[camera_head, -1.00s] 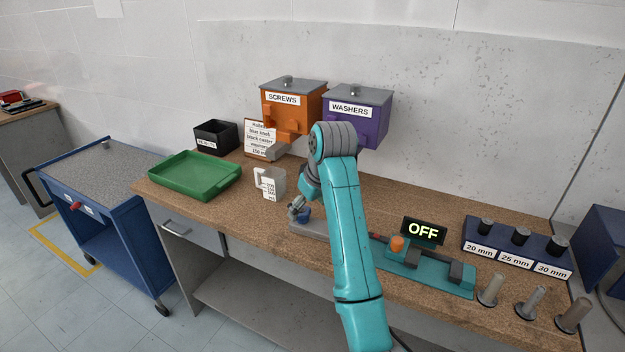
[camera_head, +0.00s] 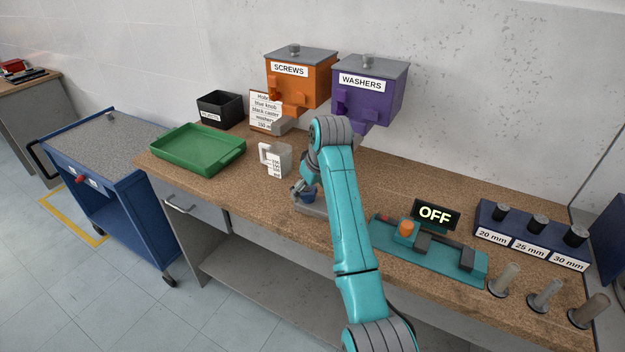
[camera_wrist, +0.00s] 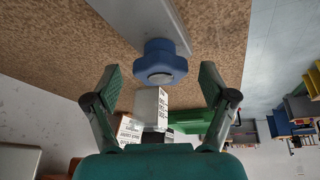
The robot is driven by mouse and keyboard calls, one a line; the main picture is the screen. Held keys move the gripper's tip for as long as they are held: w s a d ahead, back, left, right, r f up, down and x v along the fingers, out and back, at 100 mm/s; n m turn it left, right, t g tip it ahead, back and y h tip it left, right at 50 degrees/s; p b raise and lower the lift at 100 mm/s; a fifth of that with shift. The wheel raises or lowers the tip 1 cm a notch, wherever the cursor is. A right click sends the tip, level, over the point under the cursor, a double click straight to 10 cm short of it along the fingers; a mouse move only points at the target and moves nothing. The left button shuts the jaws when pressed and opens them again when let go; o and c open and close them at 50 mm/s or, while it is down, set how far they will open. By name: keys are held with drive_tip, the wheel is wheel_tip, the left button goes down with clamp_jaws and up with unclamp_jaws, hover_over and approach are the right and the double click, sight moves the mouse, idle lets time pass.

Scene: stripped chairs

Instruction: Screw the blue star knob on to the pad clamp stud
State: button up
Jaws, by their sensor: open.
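The blue star knob (camera_wrist: 160,60) shows large in the wrist view, at the end of a grey bar-like part that looks like the pad clamp (camera_wrist: 143,20). The knob covers the stud, so I cannot tell whether it is threaded on. My gripper (camera_wrist: 160,80) is open, one finger on each side of the knob and apart from it, with the knob slightly beyond the fingertips. In the head view the knob (camera_head: 308,196) is a small blue patch over the clamp's grey base (camera_head: 313,209), partly hidden by my arm and gripper.
A teal fixture with an OFF display (camera_head: 434,214) stands to the right. Orange (camera_head: 299,78) and purple (camera_head: 369,90) bins are behind. Bare bench lies between cup and clamp.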

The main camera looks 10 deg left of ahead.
drive_tip(key=shift+x, duration=0.95)
clamp_jaws()
drive_tip(key=shift+s+d+y, duration=0.1)
drive_tip(key=shift+d+y, duration=0.1)
drive_tip(key=shift+y, duration=0.3)
drive_tip(key=shift+a, duration=0.1)
